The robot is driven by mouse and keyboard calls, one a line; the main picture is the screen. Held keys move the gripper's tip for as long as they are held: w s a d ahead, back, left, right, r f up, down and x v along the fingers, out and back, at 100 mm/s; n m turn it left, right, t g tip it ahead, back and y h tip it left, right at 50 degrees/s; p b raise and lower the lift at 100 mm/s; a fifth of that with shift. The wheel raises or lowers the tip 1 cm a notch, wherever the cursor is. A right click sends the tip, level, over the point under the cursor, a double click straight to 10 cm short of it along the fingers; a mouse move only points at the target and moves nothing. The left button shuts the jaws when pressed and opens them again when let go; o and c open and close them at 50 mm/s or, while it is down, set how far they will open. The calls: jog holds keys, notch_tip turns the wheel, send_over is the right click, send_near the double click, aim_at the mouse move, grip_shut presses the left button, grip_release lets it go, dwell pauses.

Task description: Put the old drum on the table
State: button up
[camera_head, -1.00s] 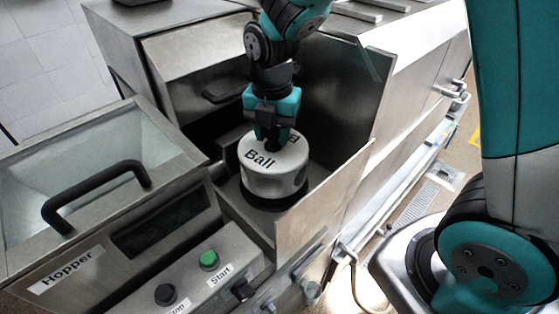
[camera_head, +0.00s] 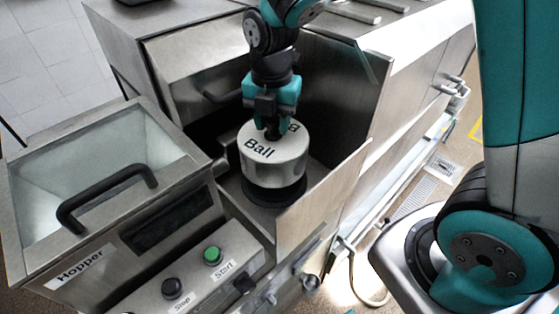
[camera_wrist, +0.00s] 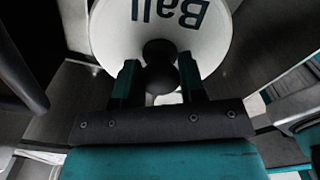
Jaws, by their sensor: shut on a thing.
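The drum (camera_head: 274,168) is a white and silver cylinder with "Ball" printed on its top. It is inside the open metal bay of the machine, over a dark round base (camera_head: 272,194). My gripper (camera_head: 271,131) comes down from above and is shut on the knob at the middle of its top. In the wrist view the white drum top (camera_wrist: 208,52) shows with the dark round knob between the fingers (camera_wrist: 160,82). I cannot tell whether the drum is clear of the base. No table is recognisable in these views.
Metal walls (camera_head: 318,195) enclose the bay on the right and behind. A hopper with a black handle (camera_head: 105,190) stands at the left. A control panel with a green Start button (camera_head: 212,254) and a black Stop button (camera_head: 172,288) is in front.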

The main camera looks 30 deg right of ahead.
aim_at(283, 143)
notch_tip(283, 143, up, 13)
jog(key=s+p, duration=0.2)
jog(key=p, duration=0.8)
jog(key=shift+s+d+f+p, duration=0.2)
jog(key=shift+s+d+p, duration=0.1)
jog(key=shift+s+d, duration=0.15)
dwell(0.5)
